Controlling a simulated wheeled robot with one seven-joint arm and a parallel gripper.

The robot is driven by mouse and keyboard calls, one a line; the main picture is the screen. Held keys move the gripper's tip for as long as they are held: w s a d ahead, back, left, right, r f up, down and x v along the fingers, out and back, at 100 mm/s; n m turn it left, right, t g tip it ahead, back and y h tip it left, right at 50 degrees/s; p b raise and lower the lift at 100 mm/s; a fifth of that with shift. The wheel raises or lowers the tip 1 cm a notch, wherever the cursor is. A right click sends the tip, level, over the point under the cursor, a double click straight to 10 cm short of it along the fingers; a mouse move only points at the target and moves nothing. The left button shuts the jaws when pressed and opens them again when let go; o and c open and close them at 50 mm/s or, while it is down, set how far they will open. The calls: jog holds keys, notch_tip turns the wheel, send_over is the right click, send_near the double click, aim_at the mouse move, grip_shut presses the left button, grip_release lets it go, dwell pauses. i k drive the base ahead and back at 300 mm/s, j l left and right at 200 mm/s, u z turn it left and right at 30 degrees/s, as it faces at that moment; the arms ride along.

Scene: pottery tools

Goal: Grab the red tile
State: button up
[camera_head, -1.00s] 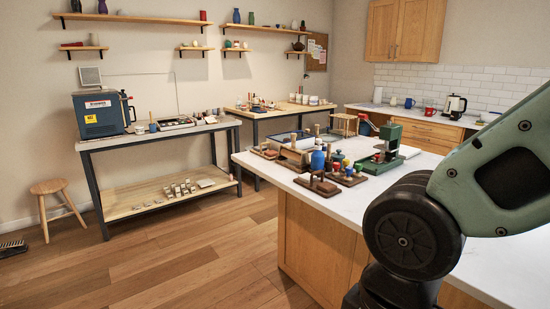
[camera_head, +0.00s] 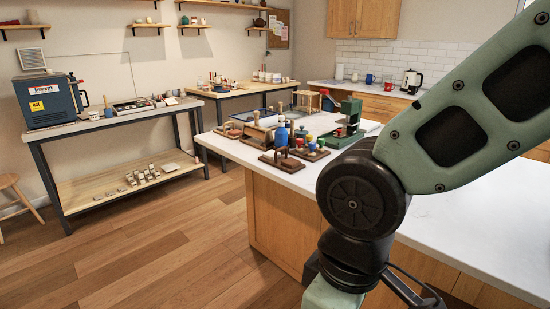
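I cannot make out a red tile for certain in this view. Several small pale and grey tile-like pieces (camera_head: 143,175) lie on the lower wooden shelf (camera_head: 100,190) of the left workbench. Several small tools and blocks, some reddish-brown, stand on the white island counter (camera_head: 440,217), too small to identify surely. My arm fills the right side and bends down past the bottom edge. My gripper's fingertips do not show.
The island, with a green press (camera_head: 347,122) and a blue bottle (camera_head: 281,134), stands mid-right. A workbench with a blue kiln-like box (camera_head: 48,100) is at left. A stool (camera_head: 15,190) is cut off at the left edge. Wooden floor (camera_head: 150,250) between is clear.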

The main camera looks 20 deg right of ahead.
aim_at(235, 132)
jog(key=z, duration=0.75)
jog(key=i+j+z, duration=0.15)
jog(key=j+z, duration=0.15)
jog(key=i+j+z, duration=0.15)
jog(key=j+z, duration=0.2)
jog(key=i+j+z, duration=0.2)
jog(key=j, duration=0.45)
jog(key=i+j+z, duration=0.2)
jog(key=j, duration=0.5)
jog(key=j+z, duration=0.2)
jog(key=j, duration=0.45)
